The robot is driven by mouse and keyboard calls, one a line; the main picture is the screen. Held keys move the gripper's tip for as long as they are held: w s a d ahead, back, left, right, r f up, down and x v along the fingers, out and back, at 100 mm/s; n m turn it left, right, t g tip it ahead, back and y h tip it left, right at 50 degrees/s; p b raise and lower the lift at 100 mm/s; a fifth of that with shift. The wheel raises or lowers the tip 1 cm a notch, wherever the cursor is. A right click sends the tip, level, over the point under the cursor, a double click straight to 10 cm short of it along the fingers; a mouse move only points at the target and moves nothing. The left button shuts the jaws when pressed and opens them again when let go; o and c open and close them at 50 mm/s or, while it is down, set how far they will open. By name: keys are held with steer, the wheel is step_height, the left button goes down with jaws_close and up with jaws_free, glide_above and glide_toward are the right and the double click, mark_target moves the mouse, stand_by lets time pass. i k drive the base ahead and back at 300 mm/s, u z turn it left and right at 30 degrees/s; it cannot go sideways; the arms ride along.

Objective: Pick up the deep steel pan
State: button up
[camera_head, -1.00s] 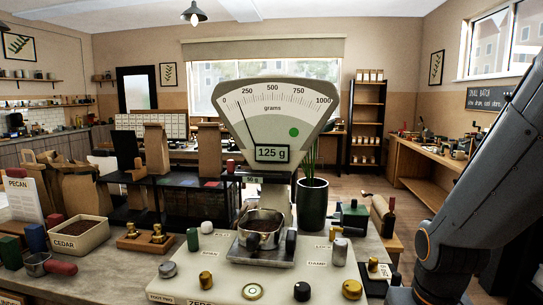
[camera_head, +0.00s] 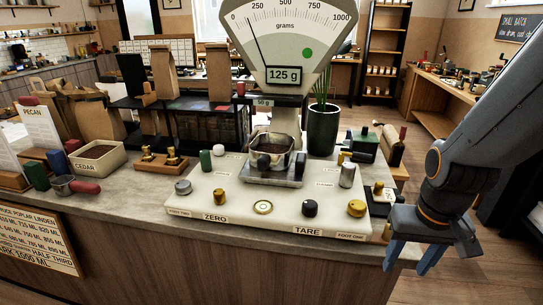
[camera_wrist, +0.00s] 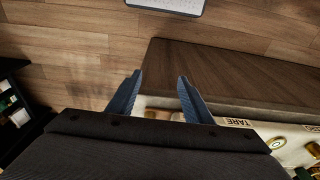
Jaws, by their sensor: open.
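The deep steel pan (camera_head: 271,146) sits on the weighing plate of the scale (camera_head: 282,178) on the counter, with dark contents inside. The scale's dial reads 125 g. My gripper (camera_head: 407,262) is open and empty at the right, in front of the counter's front edge and apart from the pan. In the wrist view, the two blue fingers (camera_wrist: 157,98) are spread over the wooden floor and the counter front. The pan does not show in the wrist view.
Several knobs, such as a black one (camera_head: 309,208), stand on the scale's base. A small dark cylinder stands beside the pan. The cedar tray (camera_head: 97,157) is at the left.

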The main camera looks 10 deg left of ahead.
mark_target(274, 151)
steer(key=z, duration=2.4)
steer(key=k, duration=1.25)
steer(key=u, duration=1.85)
